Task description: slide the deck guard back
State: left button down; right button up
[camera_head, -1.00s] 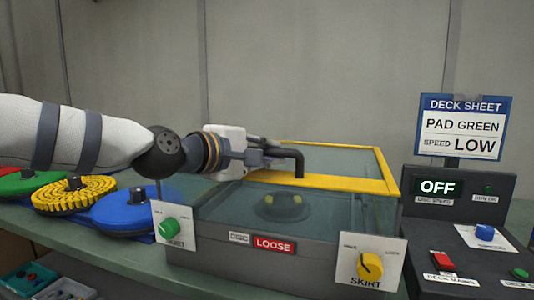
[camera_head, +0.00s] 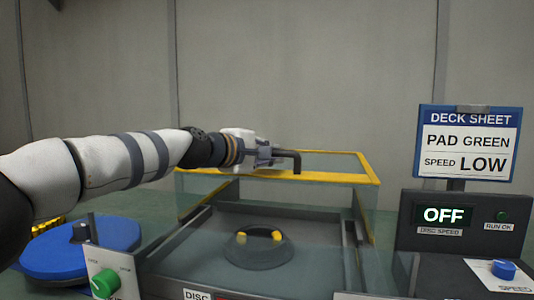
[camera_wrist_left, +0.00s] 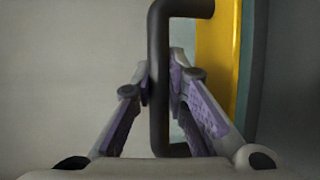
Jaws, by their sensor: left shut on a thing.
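The deck guard (camera_head: 335,178) is a clear cover with a yellow frame. It sits over the back part of the grey deck (camera_head: 190,240), and the front part of the deck lies uncovered. A black bent handle (camera_head: 297,160) stands on the guard's yellow front bar. My left gripper (camera_head: 273,155) is shut on this handle. In the left wrist view, the purple-padded fingers (camera_wrist_left: 160,88) are on both sides of the black handle (camera_wrist_left: 158,60). My right gripper is not in view.
A round hub with yellow knobs (camera_head: 260,250) sits in the open deck. A blue pad (camera_head: 85,248) lies at left, behind a green knob (camera_head: 104,284). At right are a console reading OFF (camera_head: 444,214) and the deck sheet (camera_head: 468,145). A grey wall stands behind.

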pick_arm(q)
jog(key=shift+w+d, duration=0.1)
jog(key=shift+w, duration=0.3)
jog(key=shift+s, duration=0.1)
jog(key=c, duration=1.6)
grip_release()
jog(key=shift+o, duration=0.2)
jog(key=v, duration=1.2)
